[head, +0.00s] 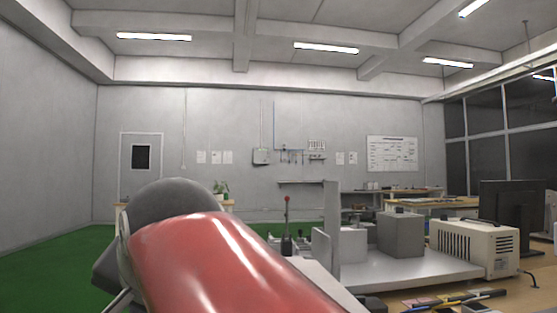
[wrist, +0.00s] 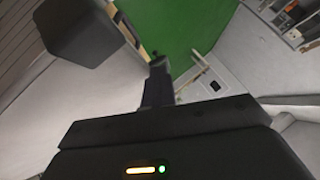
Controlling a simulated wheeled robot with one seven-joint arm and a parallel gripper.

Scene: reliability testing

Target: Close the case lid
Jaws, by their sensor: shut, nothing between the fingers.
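My gripper (wrist: 158,62) shows in the wrist view as dark fingers close together, pointing away from the camera. It is shut with nothing between its fingers, and no case is near it in that view. In the head view my red arm fills the lower middle, and I cannot make out the gripper there. I cannot pick out a case or its lid for certain. A thin grey upright panel (head: 331,222) stands on the light grey platform (head: 415,269) to the right of my arm and may be a raised lid.
A grey box (head: 401,236) and a pale block (head: 352,245) stand on the platform. A beige vented unit (head: 472,246) and a dark monitor (head: 513,212) are at the right. Tools (head: 455,299) lie on the bench in front. Green floor (head: 62,262) is open at left.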

